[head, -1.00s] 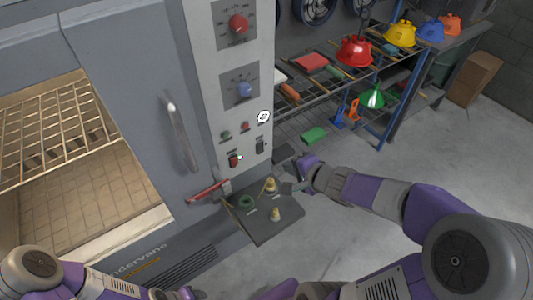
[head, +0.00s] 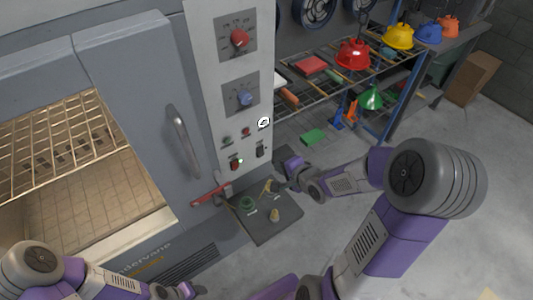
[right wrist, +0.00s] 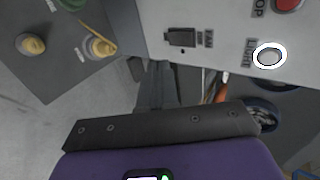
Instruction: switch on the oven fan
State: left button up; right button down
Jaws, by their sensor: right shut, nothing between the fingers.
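The oven's grey control panel (head: 230,120) carries a dark rocker switch (head: 261,150) low on its right side. In the right wrist view this switch (right wrist: 181,37) sits beside the label FAN. My right gripper (head: 279,162) is just right of and below the switch in the head view. In the right wrist view its fingers (right wrist: 157,70) are together, empty, with the tips close to the panel edge and apart from the switch. My left gripper (head: 190,290) is low in the head view, too small to judge its jaws.
A white-ringed light button (head: 264,122), a lit red switch (head: 235,164) and red and blue knobs share the panel. A red lever (head: 211,194) and a grey shelf (head: 262,224) with small fittings lie below.

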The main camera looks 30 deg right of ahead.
aim_at(261, 155)
jog(key=shift+w+r+b+x, duration=0.25)
jog(key=shift+b+x, duration=0.35)
jog(key=shift+x, duration=0.8)
jog(key=shift+w+r+b+x, duration=0.1)
jog(key=shift+r+b+x, duration=0.35)
jog(key=shift+x, duration=0.9)
jog(key=shift+w+r+b+x, duration=0.15)
jog(key=shift+b+x, duration=0.55)
jog(key=shift+x, duration=0.7)
jog(key=shift+a, duration=0.1)
